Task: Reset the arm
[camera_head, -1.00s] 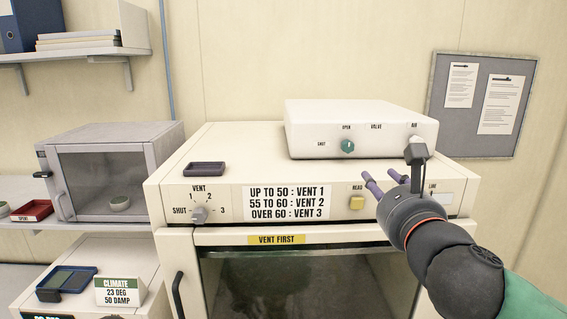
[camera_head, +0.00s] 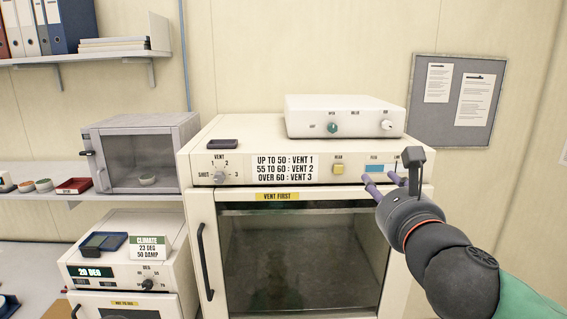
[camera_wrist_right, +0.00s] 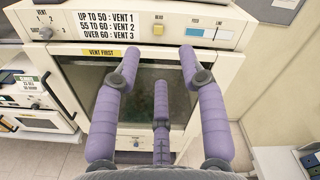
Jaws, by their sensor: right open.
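My right gripper (camera_head: 371,184) is open and empty in front of the right side of the test cabinet (camera_head: 196,168). In the right wrist view its purple fingers (camera_wrist_right: 190,60) are spread, with the cabinet's window behind them and nothing between them. The cabinet's panel has a vent knob (camera_head: 219,177), a yellow button (camera_head: 338,169) and a small blue display (camera_head: 375,168), partly close to the fingers. A label on it gives vent rules. My left gripper is not in view.
A white valve box (camera_head: 345,104) and a dark tray (camera_head: 222,144) sit on the cabinet. A grey chamber (camera_head: 185,126) stands on the left shelf, near a red tray (camera_head: 74,186). A climate unit (camera_head: 176,270) is lower left. A noticeboard (camera_head: 415,125) hangs on the right wall.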

